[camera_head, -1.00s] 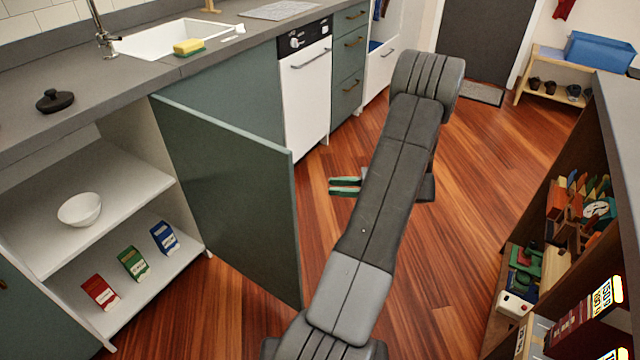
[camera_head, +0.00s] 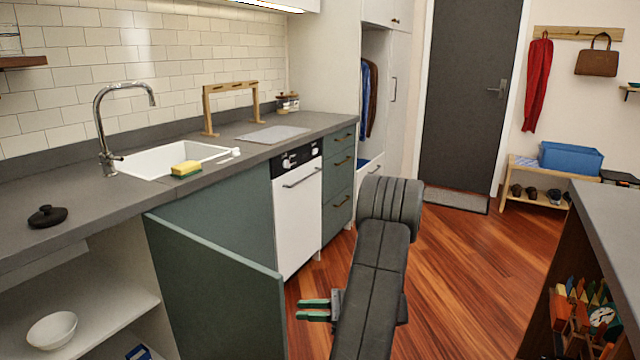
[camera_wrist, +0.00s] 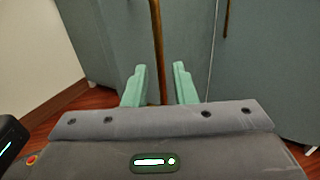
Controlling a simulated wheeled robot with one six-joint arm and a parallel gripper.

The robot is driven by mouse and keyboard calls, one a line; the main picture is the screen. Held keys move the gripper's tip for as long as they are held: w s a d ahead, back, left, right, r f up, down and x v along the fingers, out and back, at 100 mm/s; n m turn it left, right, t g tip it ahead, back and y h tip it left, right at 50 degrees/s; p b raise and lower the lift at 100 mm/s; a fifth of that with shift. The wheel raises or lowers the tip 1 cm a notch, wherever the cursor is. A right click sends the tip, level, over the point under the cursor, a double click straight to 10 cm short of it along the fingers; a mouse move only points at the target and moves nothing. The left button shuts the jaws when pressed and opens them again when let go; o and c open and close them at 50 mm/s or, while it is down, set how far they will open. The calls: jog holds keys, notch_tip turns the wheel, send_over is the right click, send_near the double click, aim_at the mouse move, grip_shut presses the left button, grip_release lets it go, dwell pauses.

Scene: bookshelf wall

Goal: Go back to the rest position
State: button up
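My gripper (camera_head: 314,309) is near the bottom of the head view, just right of the free edge of an open green cabinet door (camera_head: 220,290). Its two green fingers point left, and there is a gap between them. In the wrist view my gripper (camera_wrist: 160,86) shows its fingers spread. A brown bar handle (camera_wrist: 157,40) on a grey-green cabinet front appears in line with the gap, beyond the fingers. Nothing is seen gripped. My arm stretches forward in the middle of the head view.
The open cabinet holds a white bowl (camera_head: 52,330) on its shelf. The counter carries a sink (camera_head: 150,158), a sponge (camera_head: 186,169) and a black lid (camera_head: 47,216). A white dishwasher (camera_head: 298,215) stands behind the door. A dark bookcase (camera_head: 560,270) stands right. The wooden floor between is clear.

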jog(key=a, duration=0.6)
jog(key=shift+a+b, duration=0.3)
jog(key=shift+a, duration=0.1)
jog(key=shift+r, duration=0.1)
